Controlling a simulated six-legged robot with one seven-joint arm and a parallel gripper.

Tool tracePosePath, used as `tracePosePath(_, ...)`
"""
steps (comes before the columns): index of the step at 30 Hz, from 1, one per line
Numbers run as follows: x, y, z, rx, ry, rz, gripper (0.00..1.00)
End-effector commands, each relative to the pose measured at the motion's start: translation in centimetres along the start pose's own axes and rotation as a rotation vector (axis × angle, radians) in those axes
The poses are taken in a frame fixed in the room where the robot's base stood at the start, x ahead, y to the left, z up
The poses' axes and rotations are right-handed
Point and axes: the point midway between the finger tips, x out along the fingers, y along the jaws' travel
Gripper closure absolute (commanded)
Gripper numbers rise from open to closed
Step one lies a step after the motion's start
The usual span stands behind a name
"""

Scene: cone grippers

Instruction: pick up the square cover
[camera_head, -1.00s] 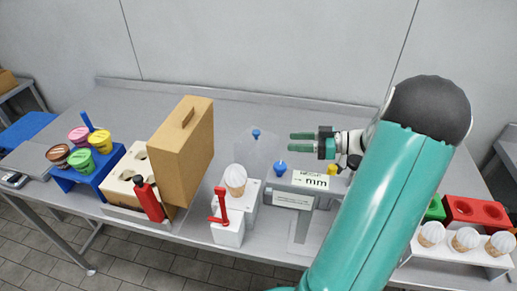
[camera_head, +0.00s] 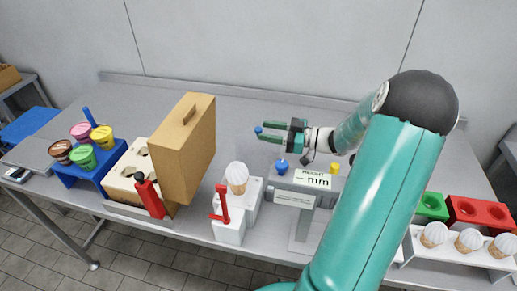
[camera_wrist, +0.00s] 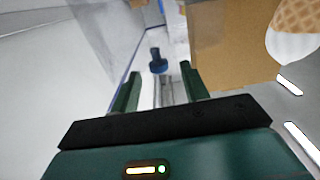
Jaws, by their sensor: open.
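The square cover is a clear, faint box (camera_head: 246,150) with a blue knob (camera_head: 258,130) on top, standing behind the ice-cream cone stand. In the wrist view, its blue knob (camera_wrist: 158,60) lies just ahead of and between my fingertips, and a clear cover wall (camera_wrist: 95,35) shows at upper left. My gripper (camera_head: 266,131) is open, its two green fingers pointing left at the knob. In the wrist view, my gripper (camera_wrist: 160,72) has nothing clasped between its fingers. The cover's lower part is hard to make out.
A brown box with a handle (camera_head: 187,148) stands left of the cover. A white stand with a cone (camera_head: 237,178) and red lever (camera_head: 222,205) is in front. A labelled device (camera_head: 312,180) with a blue knob (camera_head: 281,167) is at right. The table's back is clear.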

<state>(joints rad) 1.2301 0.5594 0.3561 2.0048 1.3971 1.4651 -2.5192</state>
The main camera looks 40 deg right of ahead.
Motion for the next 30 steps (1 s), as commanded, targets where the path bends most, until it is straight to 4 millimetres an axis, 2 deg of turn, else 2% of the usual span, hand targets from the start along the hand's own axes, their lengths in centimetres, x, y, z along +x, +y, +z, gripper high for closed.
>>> tracePosePath(3, 2.1, 0.0, 0.1, 0.001, 0.001, -0.005, 0.55)
tracePosePath(6, 3.3, 0.1, 0.1, 0.000, 0.001, -0.002, 0.55)
tracePosePath(14, 3.7, 0.1, 0.1, 0.000, 0.000, -0.001, 0.55)
tracePosePath(21, 3.6, 0.1, 0.1, 0.000, 0.000, -0.001, 1.00)
tracePosePath(30, 3.6, 0.1, 0.0, 0.000, 0.000, -0.001, 1.00)
